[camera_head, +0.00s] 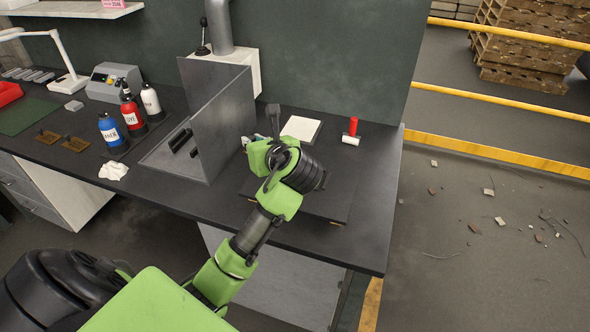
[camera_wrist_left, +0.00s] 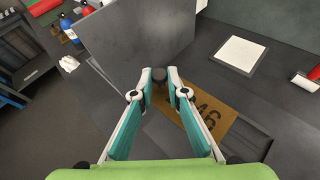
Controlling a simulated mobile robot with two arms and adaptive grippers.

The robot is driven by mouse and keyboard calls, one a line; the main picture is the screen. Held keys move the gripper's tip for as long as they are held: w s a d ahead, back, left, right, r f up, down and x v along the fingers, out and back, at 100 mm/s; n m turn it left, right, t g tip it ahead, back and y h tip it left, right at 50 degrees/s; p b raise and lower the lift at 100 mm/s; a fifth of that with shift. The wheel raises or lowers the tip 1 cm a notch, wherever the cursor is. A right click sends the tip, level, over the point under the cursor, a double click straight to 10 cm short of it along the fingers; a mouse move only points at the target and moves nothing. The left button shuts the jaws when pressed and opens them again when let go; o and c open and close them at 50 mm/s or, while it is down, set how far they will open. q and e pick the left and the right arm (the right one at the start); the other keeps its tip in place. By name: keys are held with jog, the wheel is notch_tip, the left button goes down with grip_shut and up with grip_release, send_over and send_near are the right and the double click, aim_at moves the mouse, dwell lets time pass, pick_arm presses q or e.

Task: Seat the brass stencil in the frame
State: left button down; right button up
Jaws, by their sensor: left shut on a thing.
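The brass stencil (camera_wrist_left: 215,112) shows in the left wrist view as a flat plate with dark cut-out characters. A dark round knob (camera_wrist_left: 159,75) stands at its upper left edge. My left gripper (camera_wrist_left: 159,82) is shut on this knob, a fingertip on each side. A dark, flat frame-like piece (camera_wrist_left: 250,150) lies under and beside the stencil. I cannot tell whether the stencil touches it or is above it. In the head view, my left gripper (camera_head: 247,142) and wrist hide the stencil, and the dark piece (camera_head: 320,203) shows only partly. My right gripper is not in view.
An upright grey panel (camera_head: 222,125) stands close left of the gripper. A white square pad (camera_head: 300,129) and a red-and-white roller (camera_head: 351,132) lie behind it. Several labelled bottles (camera_head: 131,113) and two brass plates (camera_head: 75,144) are at left. The bench's right front is clear.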

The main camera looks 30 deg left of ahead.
pick_arm(q)
jog(key=w+d+f, duration=0.2)
jog(key=w+d, duration=0.1)
jog(key=shift+w+d, duration=0.15)
jog(key=shift+w, duration=0.15)
jog(key=w+d+f, duration=0.2)
jog(key=f, duration=0.1)
jog(key=w+d+f, duration=0.1)
jog(key=f, duration=0.1)
jog(key=shift+w+f, duration=0.1)
jog(key=shift+f, duration=0.15)
notch_tip(320, 180, down, 3)
jog(key=shift+w+d+p, duration=0.15)
jog(key=shift+p, duration=0.15)
jog(key=shift+f, duration=0.25)
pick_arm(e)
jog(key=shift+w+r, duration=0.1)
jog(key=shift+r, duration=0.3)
pick_arm(q)
jog(key=c, duration=2.1)
grip_release()
jog(key=shift+f, duration=0.1)
jog(key=shift+o, duration=0.6)
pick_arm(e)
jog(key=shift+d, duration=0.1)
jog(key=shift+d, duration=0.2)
